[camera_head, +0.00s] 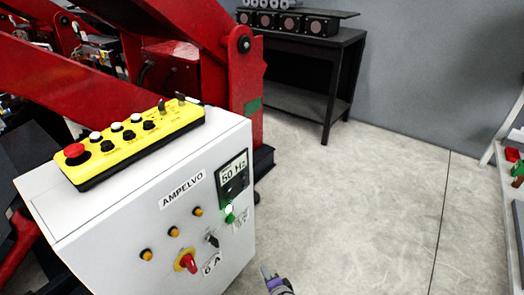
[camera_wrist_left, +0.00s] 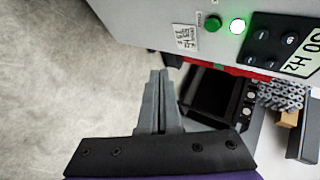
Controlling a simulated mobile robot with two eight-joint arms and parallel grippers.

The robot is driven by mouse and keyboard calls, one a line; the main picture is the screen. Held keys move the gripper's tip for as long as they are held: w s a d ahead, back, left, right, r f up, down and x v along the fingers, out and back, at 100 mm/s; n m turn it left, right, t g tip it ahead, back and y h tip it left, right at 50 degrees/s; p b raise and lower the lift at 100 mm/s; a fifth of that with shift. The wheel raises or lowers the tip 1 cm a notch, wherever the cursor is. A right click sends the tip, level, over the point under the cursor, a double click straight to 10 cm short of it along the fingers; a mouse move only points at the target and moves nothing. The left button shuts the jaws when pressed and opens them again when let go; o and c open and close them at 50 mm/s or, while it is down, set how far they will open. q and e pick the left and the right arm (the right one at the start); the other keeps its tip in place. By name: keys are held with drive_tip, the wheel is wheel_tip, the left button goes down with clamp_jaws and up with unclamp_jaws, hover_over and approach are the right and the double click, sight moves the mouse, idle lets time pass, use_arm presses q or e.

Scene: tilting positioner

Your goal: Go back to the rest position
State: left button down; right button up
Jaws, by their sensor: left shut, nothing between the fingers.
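My left gripper (camera_head: 267,273) shows only as a small tip at the bottom edge of the head view, in front of and to the right of the white control cabinet (camera_head: 110,235). In the left wrist view its grey fingers (camera_wrist_left: 158,82) are shut together with nothing between them. They are apart from the cabinet face, which fills the top of that view with a green button (camera_wrist_left: 213,23) and a lit white lamp (camera_wrist_left: 238,26). My right gripper is not in view.
A yellow button box (camera_head: 135,140) lies on the cabinet top. The red positioner frame (camera_head: 215,75) stands behind it. A dark table (camera_head: 335,60) stands at the back wall, and a shelf with red and green parts (camera_head: 513,160) is at the right. The floor between is clear.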

use_arm(q)
drive_tip(key=s+a+r+n+g, duration=0.2)
drive_tip(key=s+a+r+n, duration=0.1)
drive_tip(key=a, duration=0.4)
drive_tip(key=s+a+r+n+g, duration=0.2)
drive_tip(key=s+a, duration=0.2)
drive_tip(key=a, duration=0.3)
drive_tip(key=s+a+r+n+g+h, duration=0.15)
drive_tip(key=s+n, duration=0.25)
drive_tip(key=s, duration=0.4)
drive_tip(key=s+a+r+n+g+h, duration=0.1)
drive_tip(key=s+a+n+h, duration=0.25)
drive_tip(key=s, duration=0.35)
wheel_tip(320, 180, up, 23)
drive_tip(key=w+y+p, duration=0.1)
drive_tip(key=w+p, duration=0.1)
drive_tip(key=p, duration=1.7)
drive_tip(key=shift+f+t, duration=0.2)
drive_tip(key=shift+t, duration=0.25)
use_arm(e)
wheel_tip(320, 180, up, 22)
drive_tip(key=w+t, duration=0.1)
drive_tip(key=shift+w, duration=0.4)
use_arm(q)
drive_tip(key=shift+s+d, duration=0.1)
drive_tip(key=shift+s, duration=0.05)
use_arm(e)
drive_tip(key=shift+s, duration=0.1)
